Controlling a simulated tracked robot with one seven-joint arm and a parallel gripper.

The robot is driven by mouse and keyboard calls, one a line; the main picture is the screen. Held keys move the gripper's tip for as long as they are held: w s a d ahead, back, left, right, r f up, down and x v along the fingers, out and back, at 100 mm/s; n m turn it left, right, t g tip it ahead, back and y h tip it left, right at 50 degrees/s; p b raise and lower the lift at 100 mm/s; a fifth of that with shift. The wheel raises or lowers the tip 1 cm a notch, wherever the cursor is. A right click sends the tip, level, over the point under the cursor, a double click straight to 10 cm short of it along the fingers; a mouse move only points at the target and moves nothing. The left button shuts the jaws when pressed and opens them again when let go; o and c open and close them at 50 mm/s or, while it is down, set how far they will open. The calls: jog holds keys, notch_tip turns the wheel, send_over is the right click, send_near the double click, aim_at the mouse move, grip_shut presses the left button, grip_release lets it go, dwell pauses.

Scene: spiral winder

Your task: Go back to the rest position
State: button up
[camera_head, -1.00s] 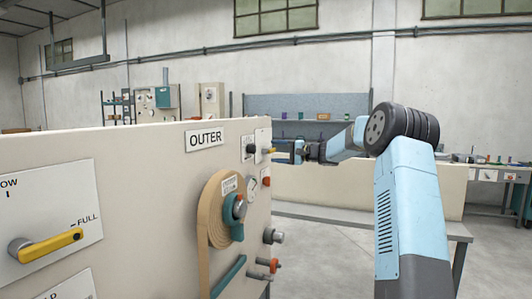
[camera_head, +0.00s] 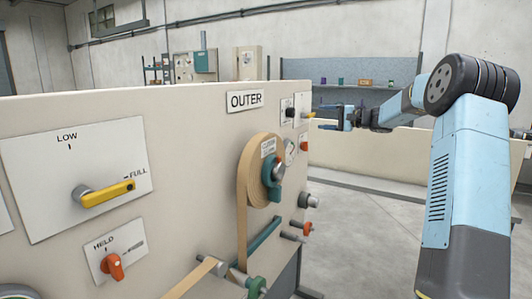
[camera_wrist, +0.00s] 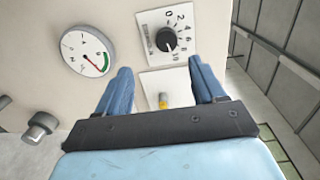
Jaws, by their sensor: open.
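My gripper (camera_head: 328,112) is open at the far end of the panel marked OUTER (camera_head: 245,99). In the wrist view my two blue fingers (camera_wrist: 160,78) are spread apart and point at the panel face, with nothing held. A small yellow-tipped lever (camera_wrist: 163,101) shows between them on a white plate, and it also shows in the head view (camera_head: 309,115) just left of the fingertips. I cannot tell whether a finger touches it. A black dial knob (camera_wrist: 166,40) with a scale up to 10 lies above it.
A round gauge (camera_wrist: 87,51) and a grey knob (camera_wrist: 40,127) are on the panel. Nearer are a tan strip roll (camera_head: 262,165), a yellow handle (camera_head: 108,193) pointing toward FULL and an orange knob (camera_head: 114,265) pointing at HELD. Open floor (camera_head: 350,220) lies right of the panel.

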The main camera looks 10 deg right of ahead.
jog(key=s+a+f+n+g+h, duration=0.1)
jog(key=s+a+n+g+h, duration=0.15)
jog(key=s+a, duration=0.7)
jog(key=s+a+n+g+h, duration=0.2)
jog(key=s+a+g+h, duration=0.3)
jog(key=s, duration=0.8)
jog(key=s+d+f+n+t+h, duration=0.1)
jog(key=s+f+h, duration=0.1)
jog(key=s, duration=0.8)
jog(key=s+d+f+t+h, duration=0.1)
jog(key=s+d+f+h, duration=0.1)
jog(key=s, duration=0.9)
jog(key=s+d+f+n+t+h, duration=0.1)
jog(key=s+f+h, duration=0.2)
jog(key=s, duration=0.8)
jog(key=shift+s+d+f+n, duration=0.25)
jog(key=shift+d+f+n, duration=0.15)
jog(key=shift+f, duration=0.1)
